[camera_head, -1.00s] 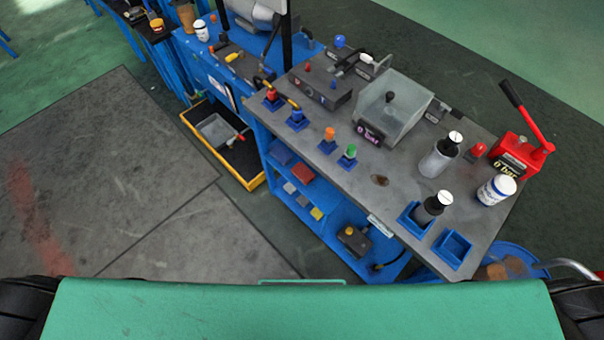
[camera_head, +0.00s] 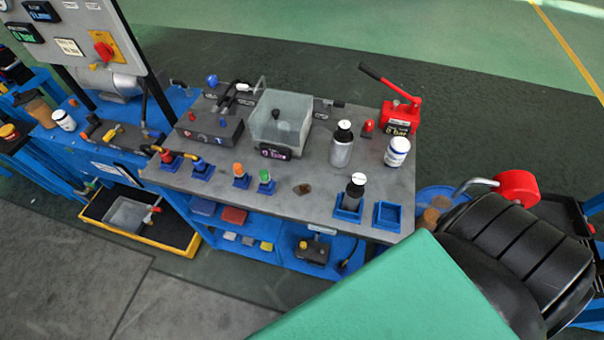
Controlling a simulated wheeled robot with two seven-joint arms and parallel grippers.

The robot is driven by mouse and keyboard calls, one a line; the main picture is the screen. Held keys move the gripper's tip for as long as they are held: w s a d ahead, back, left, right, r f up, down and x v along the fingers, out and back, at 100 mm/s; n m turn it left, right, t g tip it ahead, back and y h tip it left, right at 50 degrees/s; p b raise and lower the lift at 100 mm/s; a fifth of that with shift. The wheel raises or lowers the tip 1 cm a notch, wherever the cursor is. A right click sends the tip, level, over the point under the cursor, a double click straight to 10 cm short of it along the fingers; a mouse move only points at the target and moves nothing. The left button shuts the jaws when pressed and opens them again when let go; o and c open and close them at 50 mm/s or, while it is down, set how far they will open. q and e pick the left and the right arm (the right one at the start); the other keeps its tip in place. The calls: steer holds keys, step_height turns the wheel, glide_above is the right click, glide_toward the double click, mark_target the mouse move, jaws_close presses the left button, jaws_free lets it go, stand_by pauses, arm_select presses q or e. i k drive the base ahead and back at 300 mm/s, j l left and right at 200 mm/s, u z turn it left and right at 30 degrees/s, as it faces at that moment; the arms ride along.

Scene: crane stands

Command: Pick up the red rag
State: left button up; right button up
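A flat red folded cloth (camera_head: 234,215), which looks like the red rag, lies on the blue lower shelf under the grey-topped bench. It is next to a blue folded cloth (camera_head: 203,207), behind small grey and yellow pieces (camera_head: 248,240). The bench top overhangs it, and its front side is open to view. Neither of my grippers is in view.
The grey bench top (camera_head: 325,205) holds a clear tank (camera_head: 282,124), bottles, a red hand pump (camera_head: 400,117) and blue trays (camera_head: 387,216). A yellow-edged black tray (camera_head: 140,224) is on the floor at left. Grey floor (camera_head: 190,295) in front is clear.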

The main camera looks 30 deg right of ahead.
mark_target(232, 214)
steer(key=k+j+u, duration=0.1)
steer(key=j+u, duration=0.35)
steer(key=k+j+u, duration=0.1)
steer(key=j+u, duration=0.15)
steer(key=u, duration=0.25)
